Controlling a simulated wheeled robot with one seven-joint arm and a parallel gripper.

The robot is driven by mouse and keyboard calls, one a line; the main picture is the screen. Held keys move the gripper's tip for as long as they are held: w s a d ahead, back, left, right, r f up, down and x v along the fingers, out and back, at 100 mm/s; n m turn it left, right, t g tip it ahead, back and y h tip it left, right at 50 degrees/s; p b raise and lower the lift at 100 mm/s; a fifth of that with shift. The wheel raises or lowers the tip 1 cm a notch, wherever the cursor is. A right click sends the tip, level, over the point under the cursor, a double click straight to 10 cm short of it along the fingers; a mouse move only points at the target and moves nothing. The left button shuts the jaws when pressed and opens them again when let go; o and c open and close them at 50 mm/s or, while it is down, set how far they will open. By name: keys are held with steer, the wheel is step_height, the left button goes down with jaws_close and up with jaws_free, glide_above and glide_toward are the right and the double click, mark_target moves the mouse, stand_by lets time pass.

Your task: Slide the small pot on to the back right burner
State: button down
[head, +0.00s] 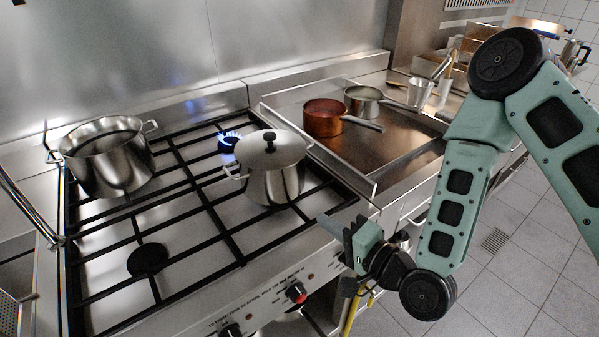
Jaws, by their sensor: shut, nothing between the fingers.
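The small pot (274,184) is steel with a lid and side handles. It stands upright on the right side of the stove, toward the front. The back right burner (228,139) shows a blue flame just behind and left of the pot, with no pot over it; the pot's lid may hide part of the burner. My gripper (328,223) is shut and empty. It is in front and to the right of the pot, near the stove's front right edge, apart from the pot.
A larger open steel pot (108,160) stands at the back left. The front left burner (147,259) is bare. A copper pan (323,118) and a steel pan (362,101) sit on the griddle to the right. Control knobs (296,292) line the stove's front.

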steer(key=d+r+m+t+h, duration=0.1)
steer(key=d+m+t, duration=0.1)
steer(key=m, duration=0.1)
steer(key=p, duration=0.1)
glide_toward(291, 174)
steer(key=x, duration=0.6)
steer(key=shift+w+a+f, duration=0.1)
steer(key=shift+w+a, duration=0.15)
steer(key=shift+w, duration=0.1)
